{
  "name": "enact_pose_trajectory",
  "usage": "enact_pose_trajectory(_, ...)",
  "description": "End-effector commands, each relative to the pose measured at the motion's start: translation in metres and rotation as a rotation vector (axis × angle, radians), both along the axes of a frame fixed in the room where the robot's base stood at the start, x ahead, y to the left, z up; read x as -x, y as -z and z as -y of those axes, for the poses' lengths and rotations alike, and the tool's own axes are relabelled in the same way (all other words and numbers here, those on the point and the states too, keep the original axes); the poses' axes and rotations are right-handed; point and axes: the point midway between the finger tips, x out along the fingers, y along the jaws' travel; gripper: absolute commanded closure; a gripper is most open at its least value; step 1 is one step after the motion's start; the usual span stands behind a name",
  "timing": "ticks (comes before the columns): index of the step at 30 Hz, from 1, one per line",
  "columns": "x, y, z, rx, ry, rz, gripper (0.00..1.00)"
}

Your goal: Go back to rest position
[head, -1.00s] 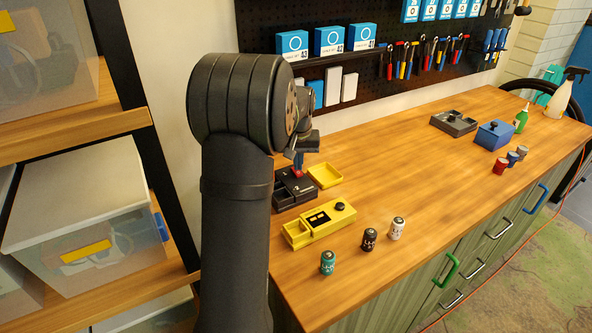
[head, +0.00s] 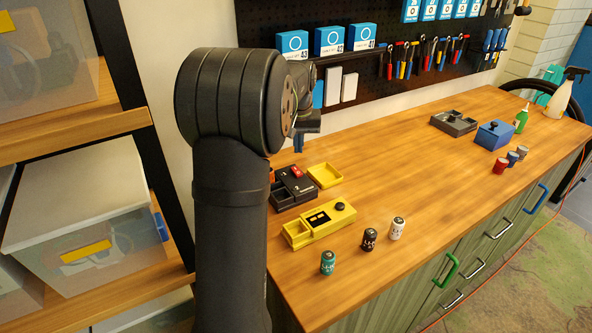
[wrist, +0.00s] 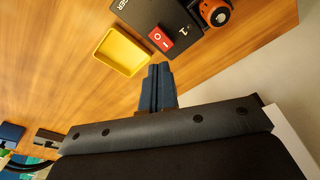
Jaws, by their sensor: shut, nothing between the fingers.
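My gripper (head: 299,143) is above the back left of the workbench, near the wall, partly hidden behind my own arm in the head view. In the wrist view its dark blue fingers (wrist: 158,85) are together with nothing between them. Below it on the bench is a black device (head: 294,187) with a red switch (head: 296,171). The red switch also shows in the wrist view (wrist: 160,39), apart from the fingers. A yellow tray (head: 325,175) lies to the right of the black device.
A yellow device (head: 321,222) and teal, dark and white canisters (head: 397,228) stand toward the front. A grey box (head: 454,123), a blue box (head: 494,135) and bottles stand far right. A pegboard (head: 380,75) backs the bench, whose middle is clear. Shelves (head: 75,130) stand left.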

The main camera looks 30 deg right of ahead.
Motion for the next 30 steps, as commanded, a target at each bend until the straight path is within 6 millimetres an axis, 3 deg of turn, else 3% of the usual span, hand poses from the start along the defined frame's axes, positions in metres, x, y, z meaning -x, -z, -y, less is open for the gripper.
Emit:
enact_pose_trajectory(8,0.0,0.009,0.0,-0.001,0.0,-0.001,1.0)
enact_pose_trajectory(21,0.0,0.066,0.0,-0.001,0.0,-0.001,1.0)
enact_pose_trajectory(30,0.0,0.07,0.0,0.0,0.0,0.0,1.0)
